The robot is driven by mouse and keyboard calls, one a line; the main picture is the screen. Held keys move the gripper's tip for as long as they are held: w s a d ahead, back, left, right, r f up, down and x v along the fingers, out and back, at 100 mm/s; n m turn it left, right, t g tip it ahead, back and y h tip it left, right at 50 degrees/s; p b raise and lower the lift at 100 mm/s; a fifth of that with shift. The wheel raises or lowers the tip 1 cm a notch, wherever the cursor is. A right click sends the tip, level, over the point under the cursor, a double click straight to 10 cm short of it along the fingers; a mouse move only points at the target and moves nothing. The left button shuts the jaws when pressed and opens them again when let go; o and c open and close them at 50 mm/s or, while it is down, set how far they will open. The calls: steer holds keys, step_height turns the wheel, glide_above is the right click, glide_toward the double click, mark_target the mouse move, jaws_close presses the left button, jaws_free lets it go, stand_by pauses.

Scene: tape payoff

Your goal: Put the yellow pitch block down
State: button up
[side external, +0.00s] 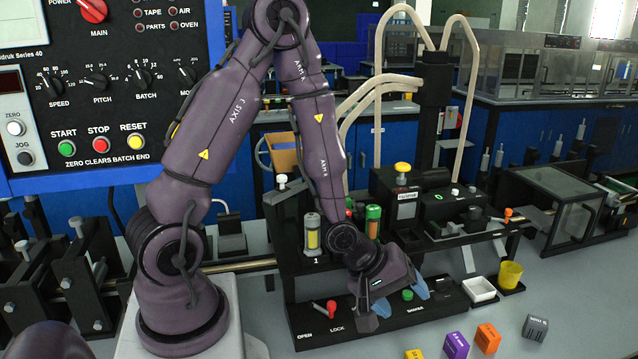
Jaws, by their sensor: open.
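The yellow pitch block (414,354) is at the bottom edge of the side external view, on the grey bench and partly cut off by the frame. Purple (456,345), orange (488,338) and dark grey (535,327) blocks stand in a slanting row to its right. My gripper (393,304) is open, with its bluish fingertips spread apart. It is over the black base panel, up and left of the yellow block and apart from it. I see nothing between the fingers.
The black panel carries a red lever (331,309) marked open and lock, and a green button (407,295) near my fingers. A white tray (478,290) and a yellow cup (510,274) stand to the right.

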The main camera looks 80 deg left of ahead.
steer(key=s+r+m+y, duration=0.1)
steer(key=s+r+m, duration=0.2)
steer(key=r, duration=0.6)
steer(key=s+r+m+g+y, duration=0.1)
steer(key=s+r+m, duration=0.3)
steer(key=r+m, duration=0.3)
step_height(320, 180, up, 3)
steer(key=shift+a+f, duration=0.1)
steer(key=shift+a, duration=0.25)
steer(key=shift+o, duration=0.4)
steer(key=s+d+r+m+g, duration=0.1)
steer(key=s+r+m, duration=0.3)
steer(key=s, duration=0.3)
steer(key=shift+s+d+r, duration=0.2)
steer(key=shift+s+r, duration=0.05)
steer(key=shift+r, duration=0.1)
